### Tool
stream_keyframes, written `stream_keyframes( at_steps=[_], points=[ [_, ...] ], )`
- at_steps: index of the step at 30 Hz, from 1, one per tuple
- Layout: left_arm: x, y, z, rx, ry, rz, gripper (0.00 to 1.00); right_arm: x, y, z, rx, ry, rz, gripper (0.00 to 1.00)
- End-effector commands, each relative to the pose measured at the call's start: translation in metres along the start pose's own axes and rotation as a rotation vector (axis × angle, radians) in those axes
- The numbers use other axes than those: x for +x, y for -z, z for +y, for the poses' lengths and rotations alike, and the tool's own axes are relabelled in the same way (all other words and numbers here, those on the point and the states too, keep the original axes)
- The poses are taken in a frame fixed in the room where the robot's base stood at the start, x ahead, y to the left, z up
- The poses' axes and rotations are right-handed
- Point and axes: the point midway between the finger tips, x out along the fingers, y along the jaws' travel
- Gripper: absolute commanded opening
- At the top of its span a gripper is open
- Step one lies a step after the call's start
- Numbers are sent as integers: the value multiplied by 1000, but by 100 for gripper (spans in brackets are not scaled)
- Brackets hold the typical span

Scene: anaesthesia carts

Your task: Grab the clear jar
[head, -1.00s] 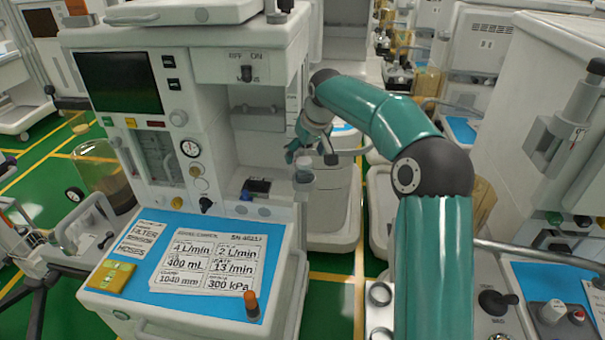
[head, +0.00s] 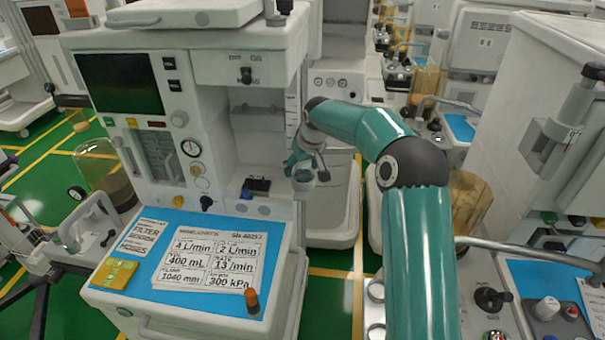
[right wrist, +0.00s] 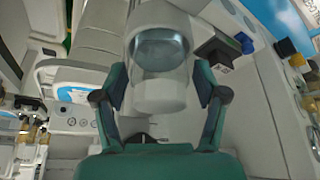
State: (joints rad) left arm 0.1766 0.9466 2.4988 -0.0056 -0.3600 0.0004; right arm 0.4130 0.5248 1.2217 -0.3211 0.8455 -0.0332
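The clear jar (head: 303,183) is a small pale cylinder at the right side of the near anaesthesia machine. In the right wrist view, the jar (right wrist: 160,62) looks translucent with a whitish end and sits between my right gripper's two green fingers. My right gripper (head: 307,167) reaches in from the right at the jar and partly hides it. In the wrist view a narrow gap seems to show between the fingers and the jar's sides, so the fingers look open around it. My left gripper is not in view.
The near machine's body (head: 225,160) stands close left of the gripper, with a small dark device (head: 256,187) on its ledge. A blue worktop (head: 205,250) lies below. Another cart (head: 550,130) stands at right. A green-floored aisle (head: 335,290) runs between them.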

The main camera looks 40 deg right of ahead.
Motion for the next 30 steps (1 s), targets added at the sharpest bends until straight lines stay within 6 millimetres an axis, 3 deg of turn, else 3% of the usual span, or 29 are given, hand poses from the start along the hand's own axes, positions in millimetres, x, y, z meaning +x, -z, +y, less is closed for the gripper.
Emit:
stream_keyframes(
  at_steps=[1,9,10,20,30],
  points=[
    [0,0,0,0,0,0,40,0,0,0,0,0,0,57],
    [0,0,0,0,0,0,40,0,0,0,0,0,0,12],
    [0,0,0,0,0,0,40,-1,0,0,0,0,1,10],
    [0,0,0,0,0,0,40,-3,2,1,0,-1,1,10],
    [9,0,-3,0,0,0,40,-24,9,1,0,-1,16,10]
  ],
)
